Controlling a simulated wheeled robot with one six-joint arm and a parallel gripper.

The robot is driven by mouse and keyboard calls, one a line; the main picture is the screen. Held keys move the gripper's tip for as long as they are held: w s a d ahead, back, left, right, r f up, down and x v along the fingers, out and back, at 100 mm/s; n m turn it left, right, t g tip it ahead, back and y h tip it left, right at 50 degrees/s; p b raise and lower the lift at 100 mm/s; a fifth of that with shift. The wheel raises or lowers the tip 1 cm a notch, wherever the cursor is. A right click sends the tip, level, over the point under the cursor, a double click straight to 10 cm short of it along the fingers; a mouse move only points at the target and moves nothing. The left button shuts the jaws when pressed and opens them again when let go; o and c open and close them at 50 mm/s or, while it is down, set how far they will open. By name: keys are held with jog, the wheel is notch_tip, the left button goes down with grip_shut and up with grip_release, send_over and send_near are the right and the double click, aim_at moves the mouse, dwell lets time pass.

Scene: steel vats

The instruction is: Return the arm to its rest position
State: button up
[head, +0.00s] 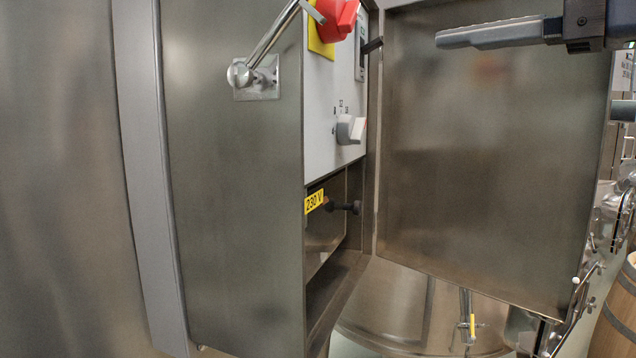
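My gripper (447,40) reaches in from the upper right edge, pointing left. It is seen from the side, with a grey finger and a black mount, so its opening does not show. Nothing is visible at its tip. In the picture it lies in front of the open steel cabinet door (470,180), apart from the control panel.
The steel cabinet (235,200) stands open at centre. Pipe fittings (612,205) and a wooden barrel (617,315) stand at right.

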jog(key=shift+a, duration=0.1)
jog(key=shift+p+x, duration=0.35)
jog(key=shift+x, duration=3.1)
jog(key=shift+w+r, duration=0.1)
send_near(353, 16)
jog(key=shift+p+x, duration=0.4)
jog(key=shift+x, duration=4.5)
jog(key=shift+n+t+y, duration=0.4)
jog(key=shift+n+t, duration=0.1)
jog(key=shift+n, duration=1)
